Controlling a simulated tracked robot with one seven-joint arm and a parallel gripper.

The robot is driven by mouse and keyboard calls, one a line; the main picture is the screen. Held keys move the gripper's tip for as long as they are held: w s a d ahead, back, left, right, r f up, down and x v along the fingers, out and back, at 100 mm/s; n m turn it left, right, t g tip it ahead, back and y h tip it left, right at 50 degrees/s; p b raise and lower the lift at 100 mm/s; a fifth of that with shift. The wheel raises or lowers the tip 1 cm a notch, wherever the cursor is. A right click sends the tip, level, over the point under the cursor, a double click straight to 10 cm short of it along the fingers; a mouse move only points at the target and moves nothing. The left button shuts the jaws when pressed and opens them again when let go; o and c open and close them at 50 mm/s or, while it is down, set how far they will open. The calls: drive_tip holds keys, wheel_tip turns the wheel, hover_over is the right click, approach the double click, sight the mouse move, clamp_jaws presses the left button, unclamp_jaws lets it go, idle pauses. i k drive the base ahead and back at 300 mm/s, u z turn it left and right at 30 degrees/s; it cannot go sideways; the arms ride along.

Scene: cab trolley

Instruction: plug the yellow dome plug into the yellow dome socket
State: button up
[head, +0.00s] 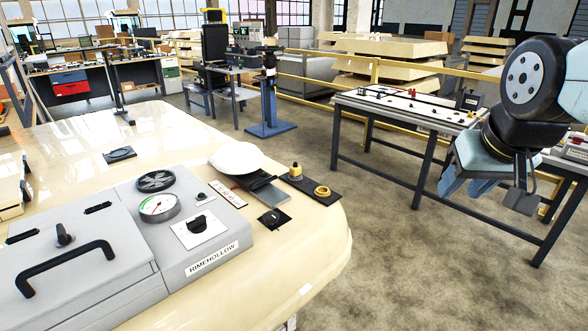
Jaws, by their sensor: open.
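A small upright yellow piece (295,172), which looks like the dome plug, stands on a dark plate at the right part of the cream panel. Just right of it and nearer, a low yellow ring (322,191), which looks like the yellow dome socket, sits on the same dark plate. The two are apart; fine detail is too small to tell. My gripper (488,195) hangs at the right side of the head view, well to the right of the cream panel. It is open and holds nothing that I can see.
A white dome (236,158) and a black knob (272,217) sit near the yellow pieces. A grey console (190,226) with a gauge and handled lid fills the left. A long workbench (390,101) stands behind my gripper. Open floor lies between panel and bench.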

sight(295, 170)
drive_tip(key=i, duration=0.85)
drive_tip(key=z, duration=0.05)
